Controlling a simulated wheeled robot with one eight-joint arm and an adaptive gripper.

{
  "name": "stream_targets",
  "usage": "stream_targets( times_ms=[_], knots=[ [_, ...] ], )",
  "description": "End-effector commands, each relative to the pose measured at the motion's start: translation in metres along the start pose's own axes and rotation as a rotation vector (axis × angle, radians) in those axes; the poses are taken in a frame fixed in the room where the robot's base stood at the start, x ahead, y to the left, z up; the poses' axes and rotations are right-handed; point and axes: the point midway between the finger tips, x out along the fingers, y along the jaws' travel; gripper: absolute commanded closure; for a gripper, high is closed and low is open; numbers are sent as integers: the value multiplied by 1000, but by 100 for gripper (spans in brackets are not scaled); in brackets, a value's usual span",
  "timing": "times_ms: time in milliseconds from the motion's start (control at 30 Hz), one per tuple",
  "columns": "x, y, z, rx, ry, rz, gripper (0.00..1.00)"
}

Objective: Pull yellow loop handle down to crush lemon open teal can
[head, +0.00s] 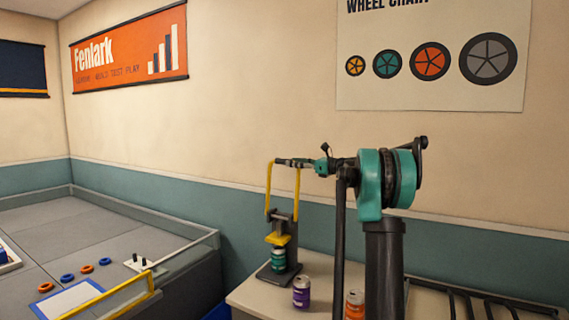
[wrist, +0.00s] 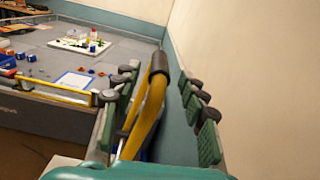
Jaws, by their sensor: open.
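The yellow loop handle (head: 268,190) stands raised on the can crusher (head: 282,232), its top at the tips of my gripper (head: 284,162). In the wrist view the yellow handle (wrist: 146,115), with a dark grip sleeve (wrist: 159,65) at its top, lies between the two spread fingers of my gripper (wrist: 163,80). The fingers are open, with gaps visible on both sides of the handle. The teal can (head: 278,258) stands upright in the crusher, under its yellow press part (head: 278,239). The can is not visible in the wrist view.
A purple can (head: 301,292) and an orange can (head: 355,306) stand on the pale table (head: 250,296) near the crusher. A grey walled play field (head: 120,226) with a yellow bar lies at left. The wall is close behind. A dark rack (head: 480,297) is at right.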

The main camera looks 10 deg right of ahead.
Motion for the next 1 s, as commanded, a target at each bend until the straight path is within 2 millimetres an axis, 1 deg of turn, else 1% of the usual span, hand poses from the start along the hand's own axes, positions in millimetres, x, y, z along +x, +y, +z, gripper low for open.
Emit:
stream_targets(
  times_ms=[33, 100, 200, 300, 467, 700, 733, 767, 1000],
  knots=[
    [11, 0, 0, 0, 0, 2, 57],
    [23, 0, 0, 0, 0, 2, 57],
    [36, 0, 0, 0, 0, 1, 57],
    [46, 0, 0, 0, 0, 1, 57],
    [53, 0, 0, 0, 0, -1, 57],
    [53, 0, 0, 0, 0, -1, 57],
    [53, 0, 0, 0, 0, -1, 59],
    [53, 0, 0, 0, 0, -1, 62],
    [53, 0, 0, 0, 0, -1, 92]
  ],
)
